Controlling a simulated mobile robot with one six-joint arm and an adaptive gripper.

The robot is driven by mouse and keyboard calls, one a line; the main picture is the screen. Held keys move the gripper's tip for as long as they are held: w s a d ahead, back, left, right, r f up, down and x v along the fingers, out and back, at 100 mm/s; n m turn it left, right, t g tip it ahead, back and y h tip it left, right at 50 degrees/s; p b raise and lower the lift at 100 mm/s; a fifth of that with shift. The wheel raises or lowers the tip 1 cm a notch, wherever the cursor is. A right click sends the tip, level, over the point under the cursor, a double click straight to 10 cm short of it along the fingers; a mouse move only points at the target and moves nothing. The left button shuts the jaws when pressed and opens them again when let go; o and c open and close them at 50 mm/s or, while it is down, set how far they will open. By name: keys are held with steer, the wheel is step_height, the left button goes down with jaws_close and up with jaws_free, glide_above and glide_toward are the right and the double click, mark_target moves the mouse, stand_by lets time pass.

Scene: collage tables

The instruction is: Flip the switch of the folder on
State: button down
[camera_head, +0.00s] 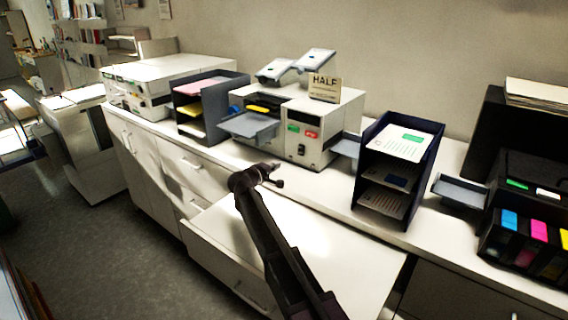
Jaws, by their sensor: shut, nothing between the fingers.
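The folder (325,148) is a white boxy machine on the counter, in the middle of the head view, with a "HALF" sign on top. Its front has a green button (293,128), a red button (311,134) and a small dark switch (301,149) below them. I cannot tell the switch's position. A grey tray (249,125) sticks out at its left. My gripper (277,176) is shut and empty, in front of and below the folder's front, apart from the switch. My dark arm reaches up from the bottom of the view.
A dark paper organizer (370,160) stands right of the folder, and another (212,112) with coloured paper stands left. A black printer (530,215) with ink tanks is at the far right. An open drawer (245,255) juts out below the counter. The counter front near my gripper is clear.

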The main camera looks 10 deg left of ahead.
mark_target(300, 154)
steer(key=b+x, duration=0.1)
steer(key=x, duration=1.2)
steer(key=shift+w+d+b, duration=0.15)
steer(key=shift+w+b, duration=0.1)
steer(key=shift+b, duration=0.15)
